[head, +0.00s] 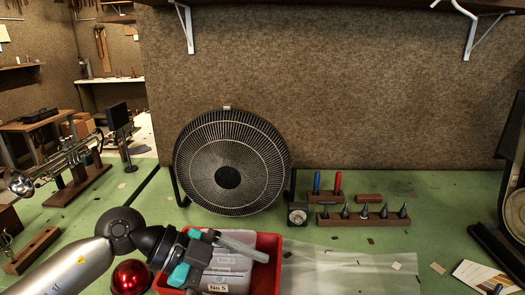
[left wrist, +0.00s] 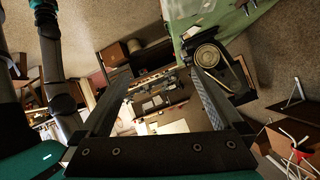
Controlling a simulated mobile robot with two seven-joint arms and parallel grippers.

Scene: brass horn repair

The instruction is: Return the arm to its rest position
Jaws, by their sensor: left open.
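My left arm comes in from the lower left in the head view. Its gripper (head: 243,246), with teal parts, is over the red bin (head: 273,243) and hides part of it. The bin holds pale packets, with a label reading No.5. In the left wrist view my left gripper (left wrist: 160,82) has its two dark fingers wide apart, with nothing between them. That view looks out past the fingers into the room, with a green bench top (left wrist: 222,22) at the top. My right gripper is not in the head view.
A black fan (head: 228,165) stands behind the bin. Tool racks (head: 362,219) stand right of it, and a trumpet (head: 60,163) on a stand at the left. A glossy red dome (head: 131,278) is beside my arm. A clear sheet (head: 345,272) lies at the front. The bench between is mostly open.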

